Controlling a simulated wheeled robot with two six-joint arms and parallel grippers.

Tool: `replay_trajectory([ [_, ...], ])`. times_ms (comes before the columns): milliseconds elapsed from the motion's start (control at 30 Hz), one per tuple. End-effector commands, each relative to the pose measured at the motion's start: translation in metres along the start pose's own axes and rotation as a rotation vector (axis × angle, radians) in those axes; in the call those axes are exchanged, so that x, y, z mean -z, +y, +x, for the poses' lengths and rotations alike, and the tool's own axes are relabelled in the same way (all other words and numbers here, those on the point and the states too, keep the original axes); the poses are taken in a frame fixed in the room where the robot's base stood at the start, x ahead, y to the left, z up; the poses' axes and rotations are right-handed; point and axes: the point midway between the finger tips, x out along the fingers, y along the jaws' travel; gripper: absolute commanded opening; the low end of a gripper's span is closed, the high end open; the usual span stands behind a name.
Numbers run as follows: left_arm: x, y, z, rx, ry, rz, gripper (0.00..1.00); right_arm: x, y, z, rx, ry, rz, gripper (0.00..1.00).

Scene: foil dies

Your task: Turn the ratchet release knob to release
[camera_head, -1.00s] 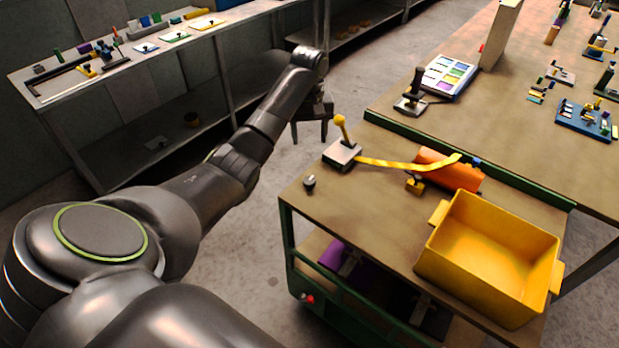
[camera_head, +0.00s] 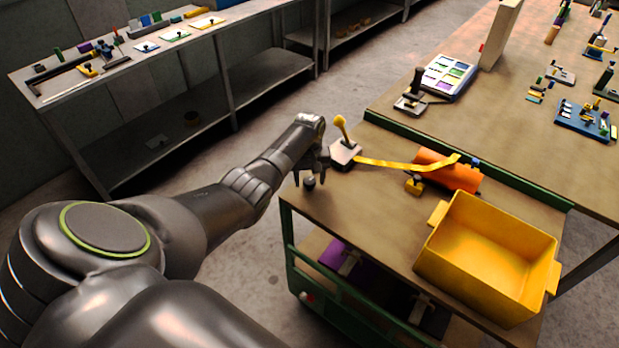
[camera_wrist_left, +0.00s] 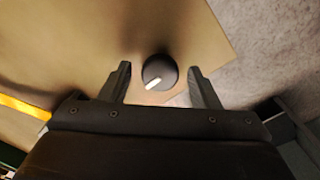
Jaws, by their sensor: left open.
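The ratchet release knob (camera_head: 309,182) is a small dark round knob near the left corner of the cart top. In the left wrist view the knob (camera_wrist_left: 160,70) shows a white pointer mark on its face, pointing toward the lower left. My left gripper (camera_head: 310,183) is open above the knob, its fingers on either side of it. In the left wrist view the gripper (camera_wrist_left: 161,75) has a visible gap between each finger and the knob. My right gripper is not in view.
A yellow lever (camera_head: 341,130) on a pale base stands close behind the gripper. A yellow strap (camera_head: 400,166) runs from it to an orange roll (camera_head: 448,171). A yellow bin (camera_head: 490,255) stands at the right of the cart top (camera_head: 375,215). The cart's front middle is clear.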

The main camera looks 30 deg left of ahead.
Motion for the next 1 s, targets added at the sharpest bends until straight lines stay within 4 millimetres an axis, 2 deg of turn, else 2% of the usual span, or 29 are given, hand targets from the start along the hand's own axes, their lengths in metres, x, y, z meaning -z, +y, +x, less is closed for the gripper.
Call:
replay_trajectory([
  [267,0.0,0.0002,0.0013,0.0,0.0,0.0,0.56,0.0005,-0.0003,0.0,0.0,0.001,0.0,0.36],
  [367,0.0,0.0001,0.0012,0.0,0.0,0.0,0.46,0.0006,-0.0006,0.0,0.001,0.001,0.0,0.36],
  [600,0.0,0.0001,0.0012,-0.001,0.0,0.0,0.15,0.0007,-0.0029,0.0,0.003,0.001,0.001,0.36],
  [633,0.0,0.0001,0.0011,-0.001,0.0,0.0,0.13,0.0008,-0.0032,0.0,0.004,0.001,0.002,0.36],
  [1000,0.0,0.0002,0.0003,-0.001,0.0,0.072,0.13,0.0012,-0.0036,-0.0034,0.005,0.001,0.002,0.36],
])
